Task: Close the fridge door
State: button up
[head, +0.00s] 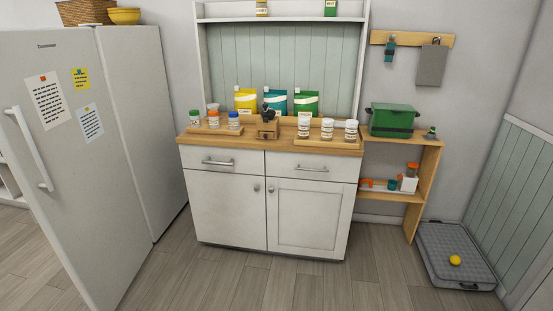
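The fridge door (75,160) is a large pale grey panel at the left in the head view. It carries a vertical handle (25,145) near its left edge and several papers. The door stands open, swung out toward me from its right-hand edge, with its outer face showing. The fridge body (145,120) is behind it to the right, with its side visible. The inside of the fridge is mostly hidden by the door. My gripper is not in view.
A white cabinet (265,205) with a wooden top holding jars and bags stands right of the fridge. A basket (85,12) and yellow bowl (125,16) sit on the fridge. The floor (230,285) before the cabinet is clear.

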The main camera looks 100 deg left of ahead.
aim_at(60, 143)
jog(key=u, duration=3.95)
jog(key=i+u, duration=0.15)
jog(key=i, duration=0.25)
jog(key=i+l+u, duration=0.1)
jog(key=i, duration=0.3)
jog(key=l, duration=0.1)
